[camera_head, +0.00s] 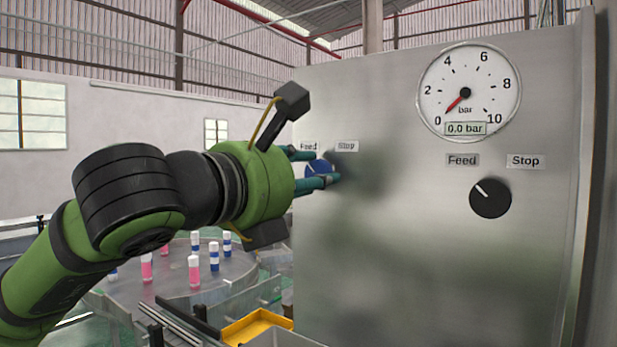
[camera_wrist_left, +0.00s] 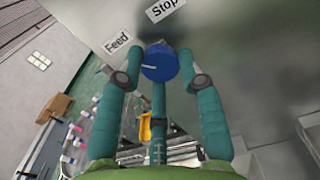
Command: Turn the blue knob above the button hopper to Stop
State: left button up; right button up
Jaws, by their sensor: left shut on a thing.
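The blue knob (camera_head: 316,168) is on the steel panel, below a Feed label (camera_head: 308,147) and a Stop label (camera_head: 346,146). My left gripper (camera_head: 322,168) reaches it from the left, its fingers shut around the knob and partly hiding it in the head view. In the left wrist view the blue knob (camera_wrist_left: 160,62) sits between the fingertips of my left gripper (camera_wrist_left: 159,75). Its white mark points left in that view, nearer the Feed label (camera_wrist_left: 116,42) side than the Stop label (camera_wrist_left: 165,9). My right gripper is not in view.
A black knob (camera_head: 490,199) with its own Feed and Stop labels is farther right on the panel, its mark toward Feed. The gauge (camera_head: 468,92) above it reads 0.0 bar. A round table (camera_head: 170,285) with several bottles and a yellow tray (camera_head: 258,326) are below my left arm.

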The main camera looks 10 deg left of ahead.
pick_arm(q)
jog(key=shift+d+f, duration=0.1)
jog(key=shift+f, duration=0.3)
jog(key=m+b, duration=0.2)
jog(key=m, duration=0.4)
jog(key=m+b, duration=0.2)
jog(key=m, duration=0.4)
jog(key=m+b, duration=0.3)
jog(key=m, duration=0.2)
jog(key=shift+w+a+r+m, duration=0.1)
jog(key=shift+a+r+m, duration=0.1)
jog(key=shift+r+m, duration=0.2)
jog(key=shift+r, duration=0.1)
jog(key=o, duration=1.1)
jog(key=shift+o, duration=0.2)
jog(key=shift+w+a, duration=0.15)
